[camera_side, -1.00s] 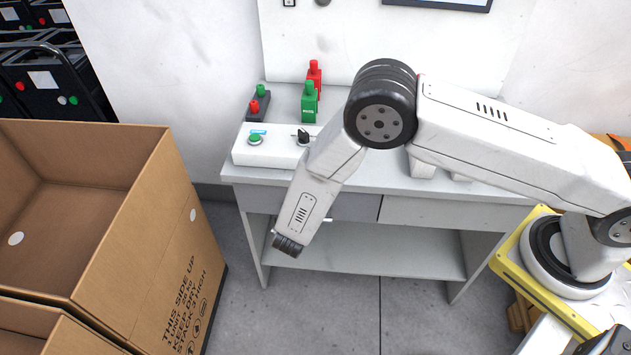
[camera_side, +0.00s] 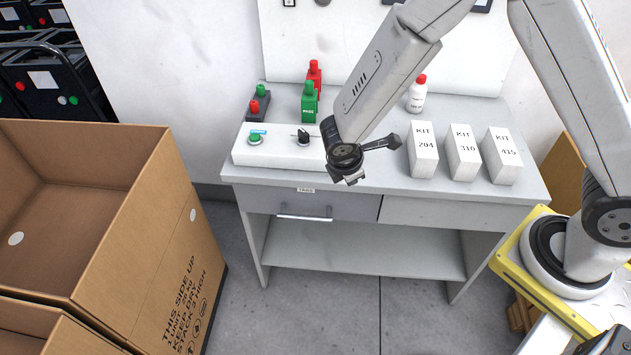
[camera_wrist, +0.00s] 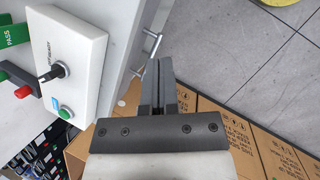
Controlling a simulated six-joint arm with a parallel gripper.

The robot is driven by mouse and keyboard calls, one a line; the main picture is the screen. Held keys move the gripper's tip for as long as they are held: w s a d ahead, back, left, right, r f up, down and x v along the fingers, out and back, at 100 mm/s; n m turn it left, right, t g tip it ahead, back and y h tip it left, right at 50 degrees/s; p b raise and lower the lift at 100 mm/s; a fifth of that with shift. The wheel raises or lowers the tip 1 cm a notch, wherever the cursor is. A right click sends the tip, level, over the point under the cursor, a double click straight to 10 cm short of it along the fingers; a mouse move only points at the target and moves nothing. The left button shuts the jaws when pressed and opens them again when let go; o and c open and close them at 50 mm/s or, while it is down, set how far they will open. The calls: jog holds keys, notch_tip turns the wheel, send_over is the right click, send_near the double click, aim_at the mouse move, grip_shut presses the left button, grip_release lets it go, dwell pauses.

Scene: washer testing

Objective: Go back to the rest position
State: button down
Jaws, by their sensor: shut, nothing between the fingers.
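My gripper (camera_side: 347,176) hangs in front of the table's front edge, just right of the white control box (camera_side: 270,147). Its fingers, which also show in the wrist view (camera_wrist: 158,82), are shut together with nothing between them. My arm is raised and bent, clear of the table top. The control box carries a green button (camera_side: 255,139) and a black knob (camera_side: 303,136); both also show in the wrist view.
On the table (camera_side: 455,196) stand three white kit boxes (camera_side: 463,152), a bottle with a red cap (camera_side: 416,95), and green (camera_side: 309,103) and red blocks. A drawer with a bar handle (camera_side: 305,216) is below. Open cardboard boxes (camera_side: 150,230) fill the left.

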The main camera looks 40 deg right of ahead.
jog(key=s+d+r+m+t+y, duration=0.1)
jog(key=s+d+r+m+y, duration=0.3)
jog(key=s+r+m, duration=0.6)
jog(key=shift+s+d+r+m, duration=0.3)
jog(key=shift+d+r+m, duration=0.4)
jog(key=shift+d+m, duration=1.2)
jog(key=shift+a+m, duration=0.5)
